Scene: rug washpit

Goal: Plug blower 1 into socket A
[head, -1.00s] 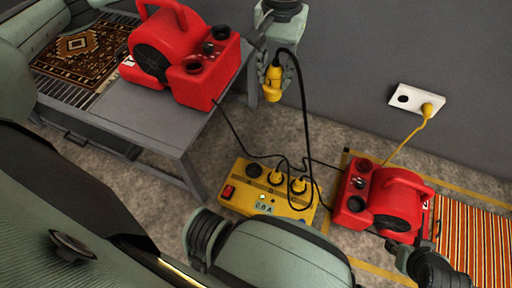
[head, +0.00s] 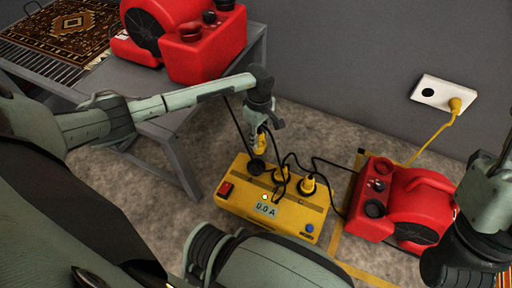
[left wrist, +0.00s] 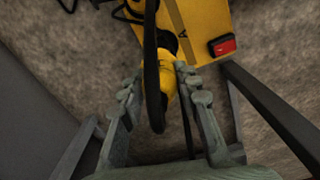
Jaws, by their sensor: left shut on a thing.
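My left gripper (head: 261,138) is shut on a yellow plug (head: 261,146) with a black cord. The plug is at the left end of the yellow power box (head: 232,200), just above its leftmost dark socket (head: 256,167). In the left wrist view the plug (left wrist: 168,78) sits between both fingers, close to a letter A on the box (left wrist: 205,15). I cannot tell whether it touches the socket. One red blower (head: 205,50) stands on the grey table; another (head: 410,200) stands on the floor at right. No number shows on either. My right gripper is not visible.
Two other yellow plugs (head: 308,186) sit in the box, with black cords looping around them. The box has a red switch (head: 225,189) and a display reading 0.0 A. A white wall outlet (head: 437,95) holds another yellow plug. A patterned rug (head: 60,35) lies on the table.

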